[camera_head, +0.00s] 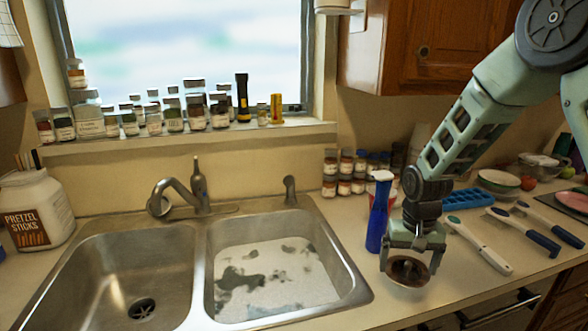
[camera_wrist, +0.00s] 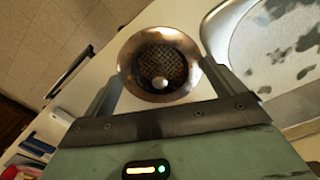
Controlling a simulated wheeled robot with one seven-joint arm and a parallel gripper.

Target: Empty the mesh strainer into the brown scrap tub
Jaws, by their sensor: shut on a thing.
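The mesh strainer (camera_head: 408,272) is a small round metal bowl with a wide brownish rim. My gripper (camera_head: 409,260) is shut on it, with one finger at each side of the rim, and holds it over the counter right of the sink. In the wrist view the strainer (camera_wrist: 133,58) faces the camera, showing dark mesh and a small pale round piece at its middle. I cannot tell whether that piece is a knob or a scrap. I cannot make out the brown scrap tub in either view.
The double sink (camera_head: 207,270) lies to the left, its right basin holding cloudy water with dark patches. A blue bottle (camera_head: 377,215) with a white top stands close behind my gripper. A white-handled brush (camera_head: 480,246) and other utensils lie to the right. Jars line the sill.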

